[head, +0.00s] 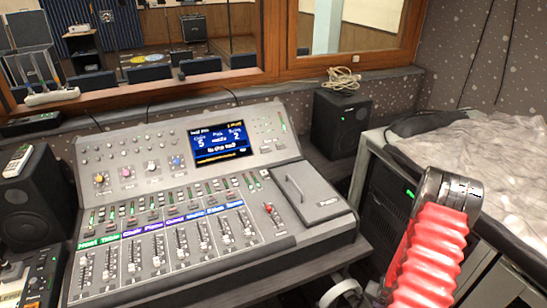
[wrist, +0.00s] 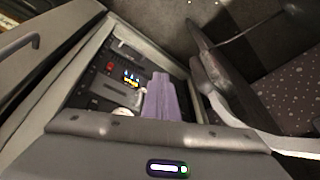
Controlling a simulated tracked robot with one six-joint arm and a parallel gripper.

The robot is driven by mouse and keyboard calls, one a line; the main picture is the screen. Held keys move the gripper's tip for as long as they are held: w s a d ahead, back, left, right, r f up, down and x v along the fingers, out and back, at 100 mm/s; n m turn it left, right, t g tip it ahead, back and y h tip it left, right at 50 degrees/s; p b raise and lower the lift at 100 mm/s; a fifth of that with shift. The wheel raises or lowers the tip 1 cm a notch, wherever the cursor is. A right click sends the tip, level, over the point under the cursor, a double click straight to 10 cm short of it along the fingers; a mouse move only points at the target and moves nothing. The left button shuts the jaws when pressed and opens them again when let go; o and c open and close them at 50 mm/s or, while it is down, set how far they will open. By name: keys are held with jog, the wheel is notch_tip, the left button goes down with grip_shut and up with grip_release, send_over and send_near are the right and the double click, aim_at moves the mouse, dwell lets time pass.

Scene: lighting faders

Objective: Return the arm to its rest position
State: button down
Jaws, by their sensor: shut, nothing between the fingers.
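My arm shows at the right of the head view as a red ribbed sleeve with a dark, banded joint at its top. It stands raised, right of the mixing console (head: 175,175) and in front of the grey cabinet. Nothing held shows.
The console's faders, knobs and lit screen (head: 220,142) face me. A black speaker (head: 338,122) stands behind it at right, another speaker (head: 32,195) at left. A grey cabinet (head: 388,200) with a cloth-like top (head: 480,160) stands close beside my arm. Patterned carpet shows in the wrist view.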

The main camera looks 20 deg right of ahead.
jog(key=a+r+n+g+y, duration=0.1)
jog(key=a+r, duration=0.4)
jog(key=r, duration=0.4)
jog(key=a+r+n+g, duration=0.1)
jog(key=a+r+n, duration=0.1)
jog(key=a+r, duration=0.5)
jog(key=a+r+n+g+y, duration=0.1)
jog(key=a+r, duration=0.3)
jog(key=r, duration=0.7)
jog(key=s+a+r+n+t, duration=0.2)
jog(key=a+r+n+t, duration=0.1)
jog(key=a+r, duration=0.7)
jog(key=s+a+r+n+t, duration=0.2)
jog(key=s+a+r+n, duration=0.1)
jog(key=a+r, duration=0.8)
notch_tip(320, 180, up, 5)
jog(key=shift+s+a+r+n+t, duration=0.1)
jog(key=shift+s+a+n+t, duration=0.2)
jog(key=shift+t, duration=0.1)
jog(key=shift+d, duration=0.1)
